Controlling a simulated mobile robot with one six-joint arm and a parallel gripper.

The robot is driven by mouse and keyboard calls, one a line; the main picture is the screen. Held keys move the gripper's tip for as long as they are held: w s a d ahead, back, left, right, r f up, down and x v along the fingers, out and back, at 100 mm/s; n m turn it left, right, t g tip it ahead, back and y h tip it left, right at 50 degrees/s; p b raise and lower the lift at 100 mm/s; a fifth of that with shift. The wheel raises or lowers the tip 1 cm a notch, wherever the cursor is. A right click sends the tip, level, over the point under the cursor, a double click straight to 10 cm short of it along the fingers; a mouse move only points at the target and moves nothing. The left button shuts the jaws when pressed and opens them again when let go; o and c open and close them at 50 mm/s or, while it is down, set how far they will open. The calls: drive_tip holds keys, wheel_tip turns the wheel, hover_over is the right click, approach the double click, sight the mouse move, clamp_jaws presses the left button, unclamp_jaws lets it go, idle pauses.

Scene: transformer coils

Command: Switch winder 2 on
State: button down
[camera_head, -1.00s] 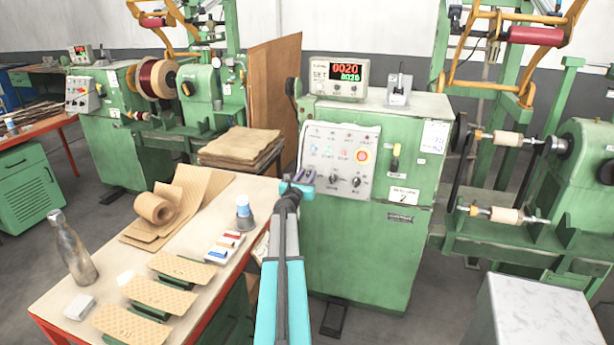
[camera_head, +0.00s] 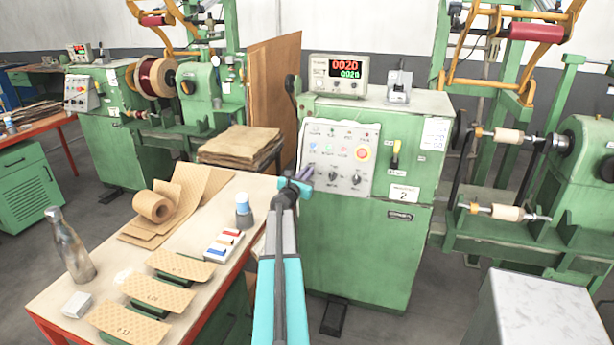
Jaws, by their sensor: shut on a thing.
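Winder 2 is the green machine (camera_head: 357,245) right of centre, with a "2" plate (camera_head: 403,193) on its front. A yellow-handled switch (camera_head: 395,155) is right of the panel. The counter box (camera_head: 338,76) on top shows lit red and green digits. My gripper (camera_head: 306,175) is at the panel's lower left corner, jaws shut. What lies between them is too small and hidden to make out.
A grey block (camera_head: 545,310) stands at front right. Another green winder (camera_head: 160,120) stands at back left.

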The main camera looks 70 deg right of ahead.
drive_tip(key=m+g+b, duration=0.1)
drive_tip(key=m+b, duration=0.1)
drive_tip(key=m, duration=0.1)
drive_tip(key=m+g+y+b, duration=0.1)
drive_tip(key=m+b, duration=0.1)
drive_tip(key=m, duration=0.1)
drive_tip(key=m+g+b, duration=0.2)
drive_tip(key=m, duration=0.2)
drive_tip(key=shift+s+f+y, duration=0.2)
drive_tip(key=shift+s+y, duration=0.1)
drive_tip(key=shift+y, duration=0.1)
drive_tip(key=m+y+b, duration=0.1)
drive_tip(key=m, duration=0.1)
drive_tip(key=m+b, duration=0.1)
drive_tip(key=m, duration=0.1)
drive_tip(key=shift+m+g+y, duration=0.3)
drive_tip(key=shift+m+y, duration=0.1)
drive_tip(key=shift+s+a+m+y+b, duration=0.1)
drive_tip(key=shift+m+y+b, duration=0.5)
drive_tip(key=shift+m, duration=1.3)
drive_tip(key=shift+f, duration=0.1)
drive_tip(key=c, duration=1.9)
unclamp_jaws()
drive_tip(key=shift+o, duration=0.2)
